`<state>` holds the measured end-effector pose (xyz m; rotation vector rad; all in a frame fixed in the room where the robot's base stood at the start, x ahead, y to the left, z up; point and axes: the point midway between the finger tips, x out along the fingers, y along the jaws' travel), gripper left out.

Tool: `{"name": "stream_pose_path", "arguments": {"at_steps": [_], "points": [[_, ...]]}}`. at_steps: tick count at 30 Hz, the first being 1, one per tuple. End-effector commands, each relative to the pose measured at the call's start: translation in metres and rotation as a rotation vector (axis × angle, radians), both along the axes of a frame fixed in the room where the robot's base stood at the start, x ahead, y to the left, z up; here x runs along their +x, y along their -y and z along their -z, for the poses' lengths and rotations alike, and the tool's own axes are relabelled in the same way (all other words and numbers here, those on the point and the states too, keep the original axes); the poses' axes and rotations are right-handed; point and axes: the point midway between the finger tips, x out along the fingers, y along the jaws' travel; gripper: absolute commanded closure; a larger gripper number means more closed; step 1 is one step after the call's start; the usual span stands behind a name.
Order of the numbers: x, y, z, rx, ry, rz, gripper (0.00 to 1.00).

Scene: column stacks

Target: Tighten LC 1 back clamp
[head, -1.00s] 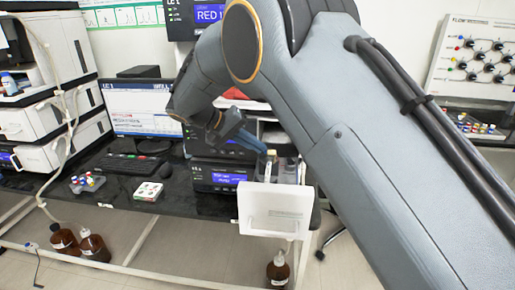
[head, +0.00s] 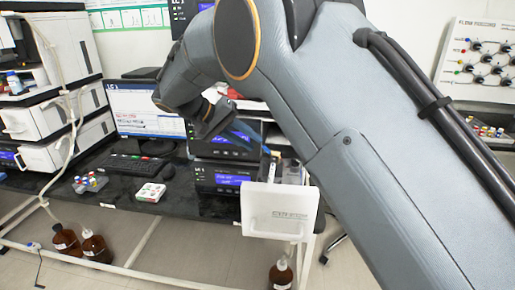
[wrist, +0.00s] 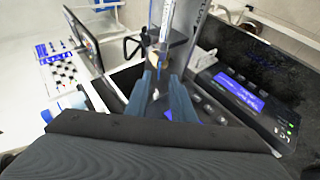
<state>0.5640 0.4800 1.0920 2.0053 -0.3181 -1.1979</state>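My gripper (wrist: 161,88) is open, its two blue fingers apart with a gap between them. In the head view my gripper (head: 247,136) points down to the right, beside the instrument stack and above the open white front door (head: 280,213). The clamp itself is too small to make out there.
The instrument stack with lit blue displays (head: 226,180) stands close by my gripper. Brown bottles (head: 95,246) stand below.

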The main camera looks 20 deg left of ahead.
Motion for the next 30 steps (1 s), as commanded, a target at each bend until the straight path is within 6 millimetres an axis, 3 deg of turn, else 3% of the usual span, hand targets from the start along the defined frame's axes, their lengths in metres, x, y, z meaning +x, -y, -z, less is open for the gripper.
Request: {"name": "stream_pose_path", "arguments": {"at_steps": [9, 25, 30], "points": [[-0.017, -0.018, -0.021, 0.000, -0.001, 0.001, 0.78], [-0.019, -0.019, -0.023, 0.000, -0.001, 0.001, 0.78], [-0.025, -0.019, -0.046, 0.000, -0.001, 0.001, 0.78]]}}
